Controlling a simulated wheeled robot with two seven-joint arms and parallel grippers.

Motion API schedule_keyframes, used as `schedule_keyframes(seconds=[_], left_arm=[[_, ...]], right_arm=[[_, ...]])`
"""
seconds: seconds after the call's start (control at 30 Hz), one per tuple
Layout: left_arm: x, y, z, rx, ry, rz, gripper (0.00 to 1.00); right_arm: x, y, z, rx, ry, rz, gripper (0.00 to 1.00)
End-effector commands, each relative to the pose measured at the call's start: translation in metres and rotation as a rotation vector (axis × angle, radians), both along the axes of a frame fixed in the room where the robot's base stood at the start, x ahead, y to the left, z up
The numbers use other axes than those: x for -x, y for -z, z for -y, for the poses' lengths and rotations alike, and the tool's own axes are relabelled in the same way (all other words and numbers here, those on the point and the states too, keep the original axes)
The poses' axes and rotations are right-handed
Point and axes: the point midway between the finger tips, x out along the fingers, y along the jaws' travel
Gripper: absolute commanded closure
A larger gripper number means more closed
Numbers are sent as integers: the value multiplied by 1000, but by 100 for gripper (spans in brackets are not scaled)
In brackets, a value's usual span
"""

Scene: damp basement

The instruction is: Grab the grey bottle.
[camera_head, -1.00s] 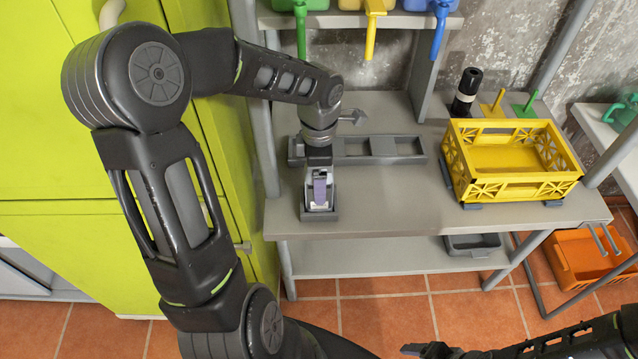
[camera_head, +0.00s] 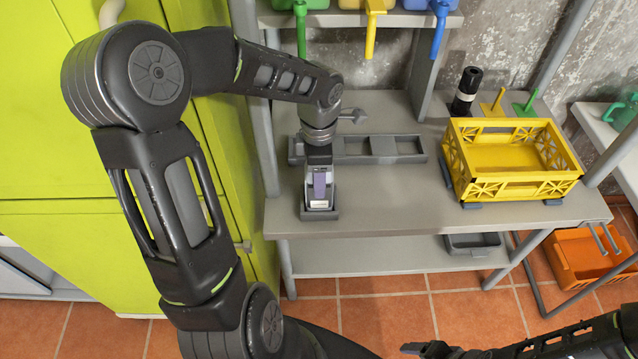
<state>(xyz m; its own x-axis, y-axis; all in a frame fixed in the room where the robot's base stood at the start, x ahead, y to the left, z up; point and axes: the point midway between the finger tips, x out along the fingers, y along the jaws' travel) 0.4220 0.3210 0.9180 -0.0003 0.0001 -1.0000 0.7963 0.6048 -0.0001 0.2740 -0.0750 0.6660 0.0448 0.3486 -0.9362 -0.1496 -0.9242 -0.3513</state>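My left arm reaches over the grey workbench (camera_head: 420,211), and my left gripper (camera_head: 319,203) points down at its front left. A small purple-grey piece with a pale lower end shows at the gripper, above a small grey holder (camera_head: 333,214) on the bench. I cannot tell whether this piece is part of the gripper or a bottle, nor whether the fingers are closed. No grey bottle shows clearly. My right gripper (camera_head: 420,349) is only partly in view at the bottom edge, low and away from the bench; its fingers cannot be made out.
A grey rack (camera_head: 410,147) with recesses lies behind my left gripper. A yellow crate (camera_head: 515,188) stands on the bench's right. A black bottle with a white band (camera_head: 466,91) stands behind it. Green cabinets (camera_head: 225,150) border the left. The bench between gripper and crate is clear.

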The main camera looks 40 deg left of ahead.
Motion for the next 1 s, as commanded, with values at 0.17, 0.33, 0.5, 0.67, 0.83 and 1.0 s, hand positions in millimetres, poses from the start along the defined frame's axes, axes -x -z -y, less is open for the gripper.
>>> schedule_keyframes(seconds=[0.17,0.33,0.5,0.67,0.83,1.0], left_arm=[[0,0,0,0,0,0,80],[0,0,0,0,0,0,94],[0,0,0,-1,0,1,96],[-1,-3,0,-1,0,2,96],[-1,-22,-1,-3,-1,5,96],[-1,-55,0,-1,0,7,96]], right_arm=[[0,0,0,0,0,0,22],[0,0,0,0,0,0,22],[0,0,0,0,0,0,22],[0,1,0,0,0,0,22],[0,4,0,-1,-1,1,22],[-1,9,0,-3,-1,3,22]])
